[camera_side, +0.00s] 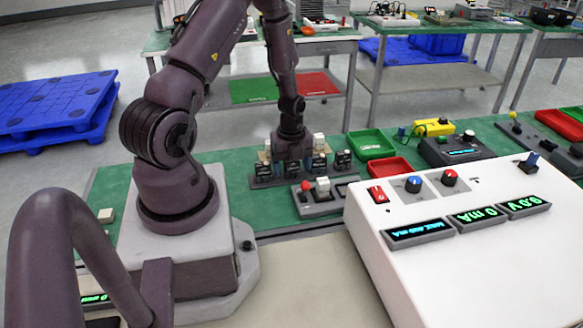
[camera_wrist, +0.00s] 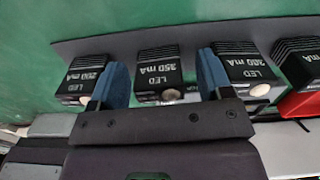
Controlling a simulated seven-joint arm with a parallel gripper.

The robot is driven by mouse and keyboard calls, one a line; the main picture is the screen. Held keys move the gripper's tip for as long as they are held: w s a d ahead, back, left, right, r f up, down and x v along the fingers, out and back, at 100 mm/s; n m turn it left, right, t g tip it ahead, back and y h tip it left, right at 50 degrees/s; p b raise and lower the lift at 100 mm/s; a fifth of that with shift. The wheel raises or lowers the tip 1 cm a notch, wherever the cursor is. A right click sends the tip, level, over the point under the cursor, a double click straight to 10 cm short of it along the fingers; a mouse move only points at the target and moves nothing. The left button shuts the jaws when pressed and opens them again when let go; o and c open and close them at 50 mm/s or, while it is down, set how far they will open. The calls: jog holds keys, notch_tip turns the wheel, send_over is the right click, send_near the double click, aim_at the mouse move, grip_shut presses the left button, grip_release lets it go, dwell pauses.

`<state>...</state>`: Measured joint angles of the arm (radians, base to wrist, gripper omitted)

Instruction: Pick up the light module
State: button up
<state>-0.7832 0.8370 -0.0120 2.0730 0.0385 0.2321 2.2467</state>
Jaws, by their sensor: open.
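Several black light modules stand in a row on a dark rack (camera_wrist: 215,32), with upside-down labels reading LED and a mA value. The LED 350 mA module (camera_wrist: 158,76) sits between the two blue fingers of my gripper (camera_wrist: 161,72), which are open with gaps on both sides. The LED 200 mA module (camera_wrist: 82,80) is left of the left finger. Another LED module (camera_wrist: 246,73) is right of the right finger. In the side view my gripper (camera_side: 292,150) points down over the rack (camera_side: 264,182), and the arm partly hides the modules.
A further module (camera_wrist: 298,66) and a red part (camera_wrist: 300,104) are at the right. A grey switch box (camera_side: 322,205) stands in front of the rack. Red (camera_side: 390,168) and green trays (camera_side: 371,144) lie right of it. A white power supply (camera_side: 440,270) fills the right foreground.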

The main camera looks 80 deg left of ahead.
jog(key=shift+f, duration=0.25)
jog(key=c, duration=1)
jog(key=shift+r, duration=0.15)
